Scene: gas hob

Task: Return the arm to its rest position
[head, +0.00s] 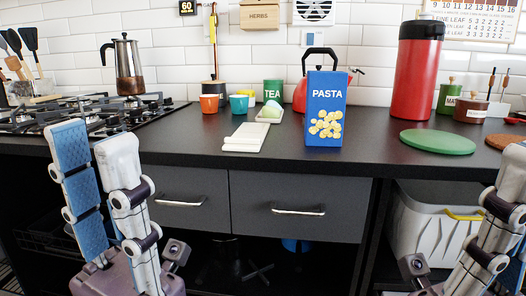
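My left gripper (94,142) stands at the lower left of the head view, fingers pointing up, in front of the counter edge. Its two fingers are apart, with the blue ribbed pad of one showing, and nothing is between them. My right gripper (508,170) is at the lower right, partly cut off by the picture edge; its opening cannot be made out. No object shows in it.
The dark counter (210,146) holds a gas hob (75,114) with a moka pot (127,65), a blue pasta box (325,108), a red flask (417,70) and a green round mat (437,142). Two grey drawers (295,190) are shut below. A white bin (425,225) stands underneath at right.

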